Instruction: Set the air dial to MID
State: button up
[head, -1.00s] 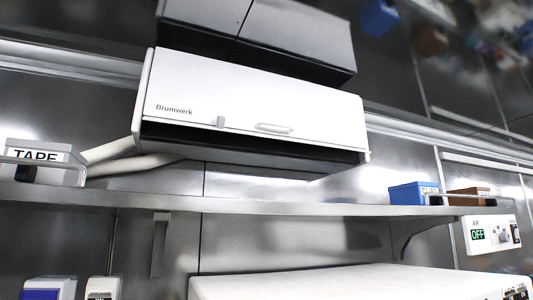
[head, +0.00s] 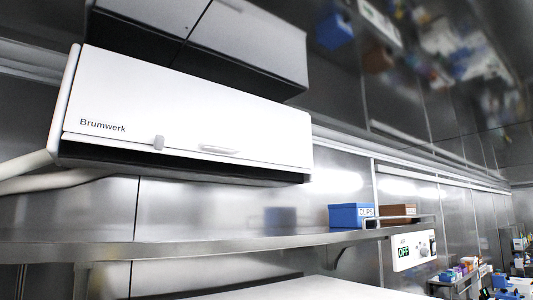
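The air control panel (head: 412,249) is a small white box on the wall at the lower right of the head view, below the right end of the shelf. A dark green display (head: 404,252) on it reads OFF. The dial (head: 423,247) sits right of the display, seen at a steep angle. Its pointer and marks are too small to read. My gripper is not in view.
A white Brumwerk wall unit (head: 190,110) hangs above a steel shelf (head: 200,248). A blue box (head: 346,216) and a brown box (head: 398,212) stand on the shelf's right end. A white surface (head: 320,290) lies below. More benches with coloured items (head: 465,272) stand far right.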

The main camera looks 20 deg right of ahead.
aim_at(424, 252)
jog(key=l+z, duration=0.1)
jog(key=z, duration=0.9)
jog(key=i+l+z, duration=0.1)
jog(key=z, duration=0.4)
